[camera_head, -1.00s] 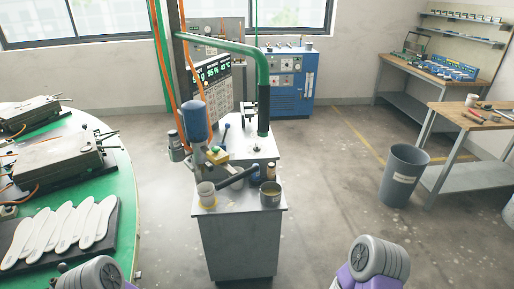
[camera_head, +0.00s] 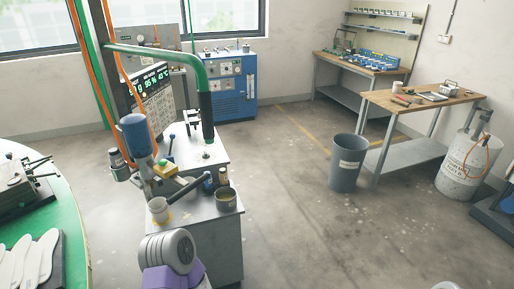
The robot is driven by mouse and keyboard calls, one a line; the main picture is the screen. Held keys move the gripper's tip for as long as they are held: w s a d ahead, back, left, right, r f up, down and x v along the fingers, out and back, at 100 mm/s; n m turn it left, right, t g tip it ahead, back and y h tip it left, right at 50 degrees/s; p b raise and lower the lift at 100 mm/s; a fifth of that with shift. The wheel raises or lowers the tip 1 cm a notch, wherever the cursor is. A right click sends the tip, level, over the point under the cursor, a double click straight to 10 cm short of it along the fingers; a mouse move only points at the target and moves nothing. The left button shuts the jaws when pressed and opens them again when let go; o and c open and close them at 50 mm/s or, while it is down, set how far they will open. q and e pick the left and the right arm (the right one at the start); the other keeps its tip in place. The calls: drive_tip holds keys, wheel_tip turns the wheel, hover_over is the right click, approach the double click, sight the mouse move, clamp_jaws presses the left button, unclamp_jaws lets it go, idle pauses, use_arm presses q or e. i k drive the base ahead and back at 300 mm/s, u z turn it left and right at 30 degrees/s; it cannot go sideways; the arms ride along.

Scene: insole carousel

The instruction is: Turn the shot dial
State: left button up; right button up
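The dark control panel (camera_head: 153,98) with lit digits stands behind the green-armed machine, left of the middle. Its readout shows percent and temperature figures, partly covered by an orange hose and the machine's post. Small keys or markings show below the digits, but I cannot make out which control is the shot dial. Neither gripper shows in the head view. A grey and purple link of my arm is at the bottom, in front of the machine's cabinet, well short of the panel.
The green carousel (camera_head: 75,225) is at left. A grey bin (camera_head: 347,163) stands right; floor between is clear.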

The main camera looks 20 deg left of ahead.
sight(206, 156)
drive_tip(key=z, duration=0.15)
drive_tip(key=i, duration=3.45)
drive_tip(key=u, duration=3.85)
